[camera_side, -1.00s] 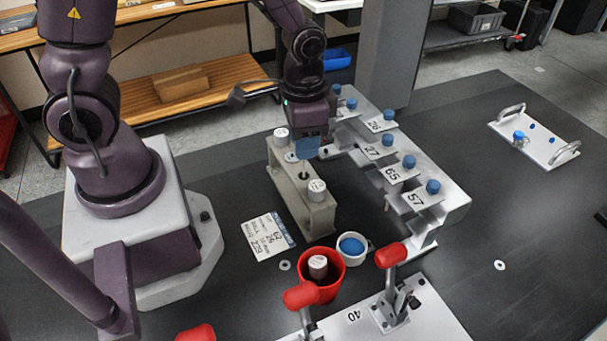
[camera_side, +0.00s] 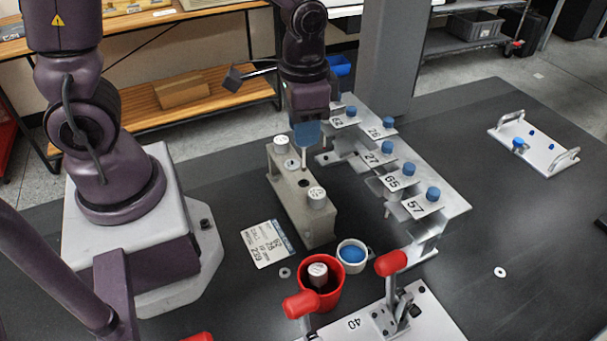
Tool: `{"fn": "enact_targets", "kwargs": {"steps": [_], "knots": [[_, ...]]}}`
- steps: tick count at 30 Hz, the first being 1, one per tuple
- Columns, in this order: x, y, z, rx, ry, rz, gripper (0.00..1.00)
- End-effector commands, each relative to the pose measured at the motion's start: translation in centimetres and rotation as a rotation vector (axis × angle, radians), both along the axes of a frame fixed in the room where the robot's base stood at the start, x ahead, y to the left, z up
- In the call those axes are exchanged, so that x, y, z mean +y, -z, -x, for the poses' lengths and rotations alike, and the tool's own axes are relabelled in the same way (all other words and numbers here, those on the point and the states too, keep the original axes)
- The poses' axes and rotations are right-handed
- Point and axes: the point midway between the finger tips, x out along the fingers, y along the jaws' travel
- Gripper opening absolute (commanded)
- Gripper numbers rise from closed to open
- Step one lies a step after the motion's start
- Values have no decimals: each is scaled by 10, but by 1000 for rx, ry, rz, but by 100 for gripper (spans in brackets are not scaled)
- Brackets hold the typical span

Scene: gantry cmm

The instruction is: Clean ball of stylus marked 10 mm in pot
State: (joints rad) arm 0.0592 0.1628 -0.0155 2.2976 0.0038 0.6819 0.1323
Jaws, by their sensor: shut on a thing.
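My gripper (camera_side: 306,133) is shut on a stylus (camera_side: 303,158) whose thin pale shaft points down below the jaws. It is above the grey block (camera_side: 318,228). The stylus's top and marking are hidden by the jaws or too small to read. The block has a dark open hole in the middle. Two other styli with pale caps stand in it, one at the back (camera_side: 281,146) and one at the front (camera_side: 317,198). A small white pot (camera_side: 341,262) with a blue filling (camera_side: 352,253) stands in front of the block, to the right.
A red cup (camera_side: 326,298) holding a pale-capped piece (camera_side: 318,271) stands beside the pot. Red-handled clamps (camera_side: 391,263) rise in front. A stepped metal rack (camera_side: 440,212) with blue-capped, numbered places is at right. A printed card (camera_side: 267,243) lies left of the block.

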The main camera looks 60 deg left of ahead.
Motion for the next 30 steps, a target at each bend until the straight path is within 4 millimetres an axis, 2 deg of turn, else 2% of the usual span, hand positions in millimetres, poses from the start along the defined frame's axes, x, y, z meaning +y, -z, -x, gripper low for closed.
{"fn": "enact_targets", "kwargs": {"steps": [5,9,17,21,30], "knots": [[0,-22,-1,-8,0,1,12],[0,-54,-1,-11,0,1,12],[-47,-50,-18,1,-180,0,12],[-79,-50,-25,1,-300,0,12],[-136,-49,-30,0,-516,-1,12]]}}
